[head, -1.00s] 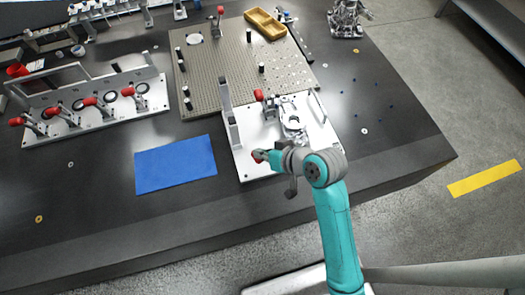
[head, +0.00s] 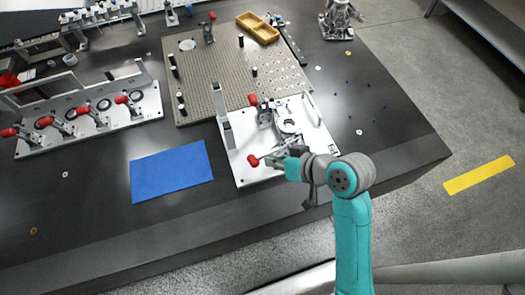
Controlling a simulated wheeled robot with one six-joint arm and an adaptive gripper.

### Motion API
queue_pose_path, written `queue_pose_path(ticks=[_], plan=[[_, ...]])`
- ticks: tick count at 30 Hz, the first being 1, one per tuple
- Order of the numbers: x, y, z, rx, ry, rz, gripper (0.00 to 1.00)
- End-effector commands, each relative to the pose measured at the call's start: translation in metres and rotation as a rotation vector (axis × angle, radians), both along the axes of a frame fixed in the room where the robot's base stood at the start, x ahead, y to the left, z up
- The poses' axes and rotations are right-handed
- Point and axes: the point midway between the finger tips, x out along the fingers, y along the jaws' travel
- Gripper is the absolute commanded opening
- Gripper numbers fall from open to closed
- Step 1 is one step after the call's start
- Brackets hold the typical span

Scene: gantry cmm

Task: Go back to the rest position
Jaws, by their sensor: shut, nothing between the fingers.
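My teal arm (head: 352,235) reaches up from the bottom right to the front edge of the dark table. My gripper (head: 273,161) is at its left end, over the front part of a white fixture plate (head: 240,138). It is small and partly hidden by my wrist, and nothing shows held in it. A red clamp handle (head: 253,160) on a thin lever lies just left of the fingertips; whether they touch it I cannot tell. A second red-handled clamp (head: 253,99) and a round metal part (head: 288,127) are farther back on the plate.
A blue mat (head: 172,172) lies left of the plate. A perforated plate (head: 215,95) with black posts and a yellow tray (head: 258,28) are behind. A row of red-handled clamps stands on a white base (head: 90,138) at left. The table's right part is mostly clear.

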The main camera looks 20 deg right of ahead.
Motion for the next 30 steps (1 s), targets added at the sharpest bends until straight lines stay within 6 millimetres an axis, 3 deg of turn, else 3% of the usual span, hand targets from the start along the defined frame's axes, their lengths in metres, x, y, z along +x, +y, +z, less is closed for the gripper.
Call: queue_pose_path(ticks=[9, 14, 24, 30], plan=[[-0.002, -0.002, 0.002, 0.000, -0.002, -0.003, 0.00], [-0.011, -0.002, -0.010, 0.003, -0.011, -0.045, 0.00], [-0.062, -0.017, -0.053, -0.034, -0.102, -0.250, 0.00], [-0.104, -0.030, -0.065, -0.092, -0.176, -0.339, 0.00]])
